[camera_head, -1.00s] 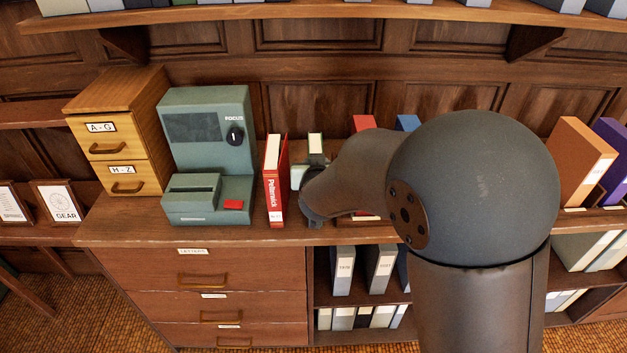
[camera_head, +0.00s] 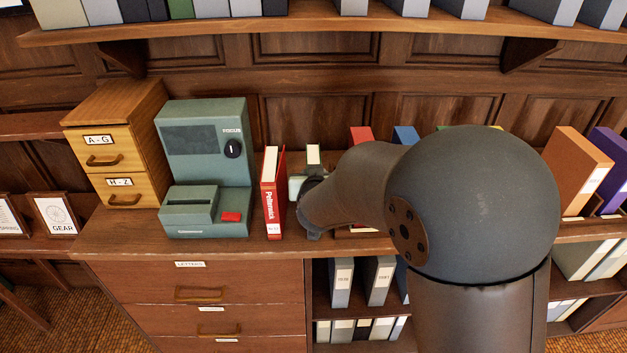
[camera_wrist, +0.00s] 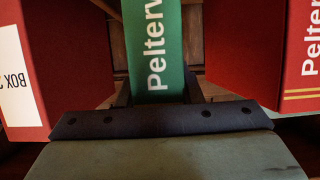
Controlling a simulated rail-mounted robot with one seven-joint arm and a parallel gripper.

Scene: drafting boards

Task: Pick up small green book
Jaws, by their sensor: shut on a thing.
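The small green book (camera_wrist: 154,40) stands upright in the wrist view, its spine with white lettering facing the camera. My gripper (camera_wrist: 157,92) is shut on it, with a dark finger on each side of the spine. In the head view only the pale top of the green book (camera_head: 313,154) shows above my wrist. My arm hides most of the gripper and the book's lower part there. I cannot tell whether the book is clear of the counter.
A red book (camera_head: 271,195) stands close on the left, beside a green-grey machine (camera_head: 205,165) and a wooden drawer box (camera_head: 110,150). Another red book (camera_head: 361,135) and a blue one (camera_head: 405,135) stand to the right. A shelf (camera_head: 330,28) runs overhead.

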